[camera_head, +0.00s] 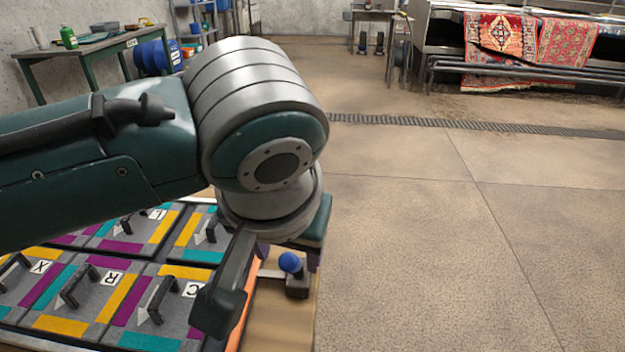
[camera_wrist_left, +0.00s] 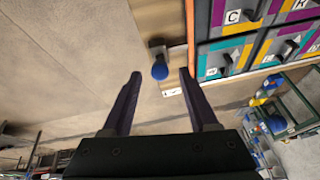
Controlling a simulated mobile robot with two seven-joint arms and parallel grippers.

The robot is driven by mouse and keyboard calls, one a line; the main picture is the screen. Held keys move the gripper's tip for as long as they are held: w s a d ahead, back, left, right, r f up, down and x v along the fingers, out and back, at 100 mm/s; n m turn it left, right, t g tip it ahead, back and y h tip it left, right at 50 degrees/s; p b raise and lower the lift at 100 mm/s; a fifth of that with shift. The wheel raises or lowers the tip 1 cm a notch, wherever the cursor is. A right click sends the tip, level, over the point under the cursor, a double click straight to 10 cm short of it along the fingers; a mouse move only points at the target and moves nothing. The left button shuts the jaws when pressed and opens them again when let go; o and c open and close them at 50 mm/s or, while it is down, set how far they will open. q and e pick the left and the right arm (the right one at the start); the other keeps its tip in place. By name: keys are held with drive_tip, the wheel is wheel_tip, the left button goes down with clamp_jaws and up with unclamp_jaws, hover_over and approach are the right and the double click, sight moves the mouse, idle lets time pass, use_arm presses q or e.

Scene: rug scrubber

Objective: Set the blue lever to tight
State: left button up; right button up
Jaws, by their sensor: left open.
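The blue lever has a round blue knob (camera_head: 290,262) on a dark block at the right edge of the wooden table, beside the panel. In the left wrist view the knob (camera_wrist_left: 160,71) shows between my fingertips, apart from both, though depth is hard to judge. A small white label (camera_wrist_left: 172,91) lies near it, its text too small to read. My left gripper (camera_head: 287,264) is open, pointing down over the lever; its wrist hides part of the panel. The fingers also show in the left wrist view (camera_wrist_left: 160,74). My right gripper is not in view.
Panels with dark handles and lettered tags (camera_head: 112,279) lie left of the lever, edged by an orange strip (camera_head: 243,312). Open concrete floor (camera_head: 420,260) lies to the right. A green workbench (camera_head: 90,45) and a rack with rugs (camera_head: 500,38) stand far back.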

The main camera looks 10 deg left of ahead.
sight(287, 259)
use_arm(q)
drive_tip(key=shift+b+x, duration=0.4)
drive_tip(key=shift+x, duration=1.45)
clamp_jaws()
